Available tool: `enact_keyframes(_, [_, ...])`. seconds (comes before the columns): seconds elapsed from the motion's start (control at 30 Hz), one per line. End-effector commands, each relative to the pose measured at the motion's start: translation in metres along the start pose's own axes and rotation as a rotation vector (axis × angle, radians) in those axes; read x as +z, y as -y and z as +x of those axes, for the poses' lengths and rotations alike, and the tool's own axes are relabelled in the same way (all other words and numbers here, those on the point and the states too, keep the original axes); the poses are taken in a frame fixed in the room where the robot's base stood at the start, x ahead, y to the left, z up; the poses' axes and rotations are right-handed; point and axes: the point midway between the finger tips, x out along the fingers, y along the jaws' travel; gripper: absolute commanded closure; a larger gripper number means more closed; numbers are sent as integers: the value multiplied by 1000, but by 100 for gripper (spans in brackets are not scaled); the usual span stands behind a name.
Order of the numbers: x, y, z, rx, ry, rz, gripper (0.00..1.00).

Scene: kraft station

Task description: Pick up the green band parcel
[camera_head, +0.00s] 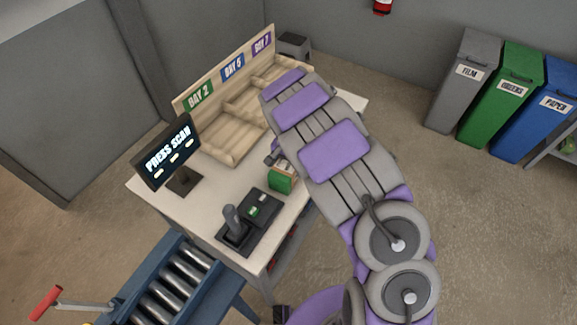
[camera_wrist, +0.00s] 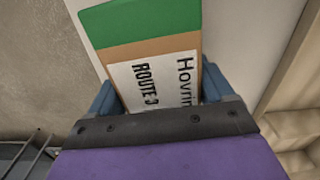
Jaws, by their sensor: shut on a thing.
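The green band parcel (camera_head: 281,180) is a small brown box with a green end and a white label. In the head view it is at the table's right side, partly hidden by my arm. In the wrist view the parcel (camera_wrist: 140,28) lies between my jaws, its label reading "ROUTE 3" and "Hovrin", with the green band at the far end. My gripper (camera_wrist: 160,92) is shut on the parcel, with a blue finger on each side. In the head view my gripper (camera_head: 271,158) is mostly hidden behind my arm. I cannot tell whether the parcel touches the table.
A wooden sorter (camera_head: 225,145) with BAY 2, BAY 5 and BAY 7 signs stands along the table's back. A "PRESS SCAN" screen (camera_head: 168,150) and a black scanner stand (camera_head: 249,222) are on the white table (camera_head: 215,200). A roller conveyor (camera_head: 180,285) is at lower left.

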Motion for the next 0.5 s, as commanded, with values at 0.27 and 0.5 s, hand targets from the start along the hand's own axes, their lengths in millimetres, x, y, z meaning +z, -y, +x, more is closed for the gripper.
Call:
enact_keyframes(0.27, [0, 0, -19, -1, -1, 0, 63])
enact_keyframes(0.5, [8, -6, -38, 0, 0, 0, 63])
